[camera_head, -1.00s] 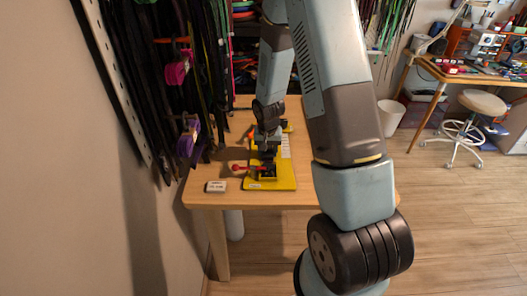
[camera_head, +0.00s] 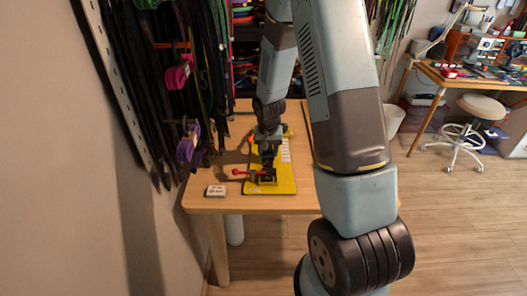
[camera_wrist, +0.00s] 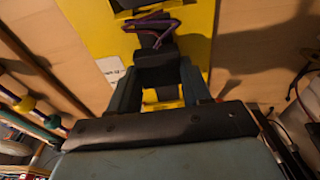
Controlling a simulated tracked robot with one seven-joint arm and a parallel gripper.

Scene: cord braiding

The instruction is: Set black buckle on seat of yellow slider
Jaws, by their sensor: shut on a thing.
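My gripper (camera_head: 267,155) is low over the yellow board on the table in the head view. In the wrist view, its two fingers (camera_wrist: 155,78) are shut on a black piece (camera_wrist: 152,48), which looks like the black buckle. A purple cord (camera_wrist: 150,27) is looped at its far end. A small yellow part (camera_wrist: 163,97) shows between and below the fingers; it may be the yellow slider, but I cannot tell. The seat is hidden by the gripper and the black piece. Whether the black piece touches anything yellow cannot be told.
The yellow board (camera_head: 285,186) lies on the wooden table (camera_head: 222,203). A red-handled part (camera_head: 240,172) sticks out on its left. A small white box (camera_head: 215,191) lies near the table's front edge. Cords hang along the left wall. A stool (camera_head: 482,106) stands far right.

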